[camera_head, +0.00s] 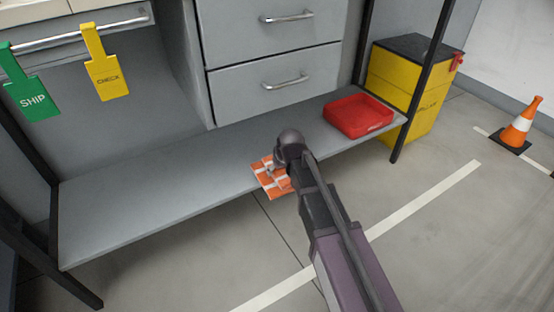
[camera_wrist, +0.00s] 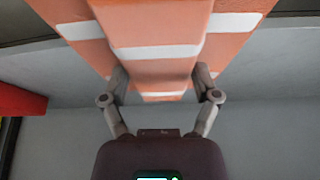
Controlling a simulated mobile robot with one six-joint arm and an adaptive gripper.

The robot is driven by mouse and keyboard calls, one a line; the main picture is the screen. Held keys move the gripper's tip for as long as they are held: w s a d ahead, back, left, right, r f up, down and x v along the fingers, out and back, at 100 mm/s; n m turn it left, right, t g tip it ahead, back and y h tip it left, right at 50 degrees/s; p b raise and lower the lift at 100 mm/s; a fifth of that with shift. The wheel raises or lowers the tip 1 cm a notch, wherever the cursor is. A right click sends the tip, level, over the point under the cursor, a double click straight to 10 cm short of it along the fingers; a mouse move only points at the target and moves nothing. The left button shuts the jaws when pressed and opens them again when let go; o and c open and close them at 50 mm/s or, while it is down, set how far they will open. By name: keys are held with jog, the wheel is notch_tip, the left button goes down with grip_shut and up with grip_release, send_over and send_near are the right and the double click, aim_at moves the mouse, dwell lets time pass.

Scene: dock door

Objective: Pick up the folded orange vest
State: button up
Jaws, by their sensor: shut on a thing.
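The folded orange vest (camera_head: 264,181) with pale stripes shows in the head view at the front edge of the grey lower shelf (camera_head: 150,200). Its near part overlaps the floor beyond the edge in the picture. My gripper (camera_head: 273,172) is at the vest, partly hidden behind my own wrist. In the wrist view the vest (camera_wrist: 155,52) fills the upper middle, and the two fingers of my gripper (camera_wrist: 160,82) close on it from both sides. I cannot tell whether the vest touches the shelf.
A red tray (camera_head: 358,117) sits on the shelf's right end. Grey drawers (camera_head: 270,85) stand behind. Green SHIP (camera_head: 32,99) and yellow CHECK (camera_head: 107,77) tags hang at upper left. A yellow bin (camera_head: 408,90) and an orange cone (camera_head: 520,125) stand right. The shelf's left is clear.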

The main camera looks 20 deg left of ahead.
aim_at(282, 192)
jog(key=s+d, duration=0.1)
jog(key=s, duration=0.1)
jog(key=s+d, duration=0.2)
jog(key=s, duration=0.1)
jog(key=s+d+r, duration=0.1)
jog(key=s, duration=0.2)
jog(key=shift+d+p, duration=0.3)
jog(key=shift+p, duration=0.05)
jog(key=shift+s, duration=0.1)
